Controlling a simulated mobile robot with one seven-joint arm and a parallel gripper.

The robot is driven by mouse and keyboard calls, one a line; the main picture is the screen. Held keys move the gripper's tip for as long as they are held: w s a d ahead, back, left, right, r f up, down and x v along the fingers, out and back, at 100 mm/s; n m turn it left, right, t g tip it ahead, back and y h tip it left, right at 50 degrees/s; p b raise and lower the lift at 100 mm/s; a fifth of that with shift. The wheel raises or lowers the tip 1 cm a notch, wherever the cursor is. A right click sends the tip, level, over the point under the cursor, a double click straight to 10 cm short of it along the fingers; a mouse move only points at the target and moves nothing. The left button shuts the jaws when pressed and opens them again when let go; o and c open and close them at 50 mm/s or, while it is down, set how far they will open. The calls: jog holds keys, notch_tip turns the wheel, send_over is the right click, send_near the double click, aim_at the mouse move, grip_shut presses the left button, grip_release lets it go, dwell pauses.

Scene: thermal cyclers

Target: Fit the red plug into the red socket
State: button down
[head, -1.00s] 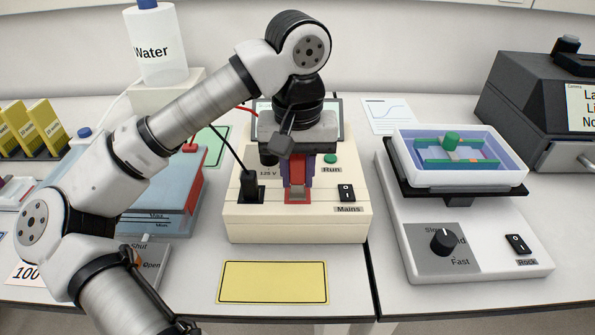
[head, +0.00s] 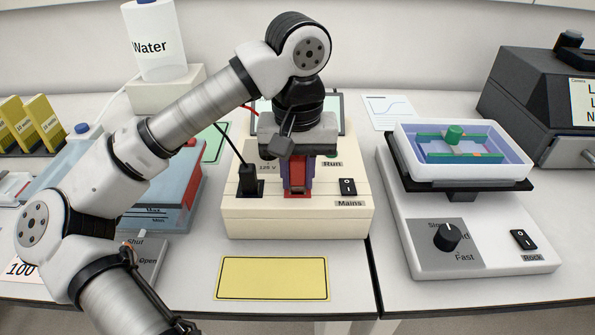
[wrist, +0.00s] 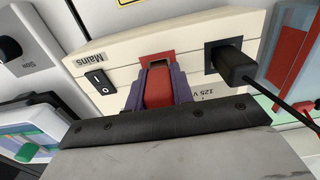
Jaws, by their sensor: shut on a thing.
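My gripper (head: 298,180) is shut on the red plug (head: 297,172), between its purple-blue fingers, above the sloped front of the cream power supply (head: 300,222). In the wrist view the red plug (wrist: 158,88) sits between the fingertips, close to the red socket (wrist: 157,57). The red socket (head: 298,194) shows just below the fingertips in the head view. The plug lines up roughly with the socket; I cannot tell whether it touches or has entered it. A black plug (head: 248,180) stands in the black socket to the left.
The Mains switch (head: 347,187) is right of the red socket. A blue gel tank (head: 165,200) with a red side stands left. A rocker (head: 465,240) with a tray stands right. A yellow mat (head: 272,278) lies in front.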

jog(key=shift+f, duration=0.3)
jog(key=c, duration=1.1)
grip_release()
jog(key=shift+r, duration=0.15)
notch_tip(320, 180, up, 14)
jog(key=shift+f, duration=0.2)
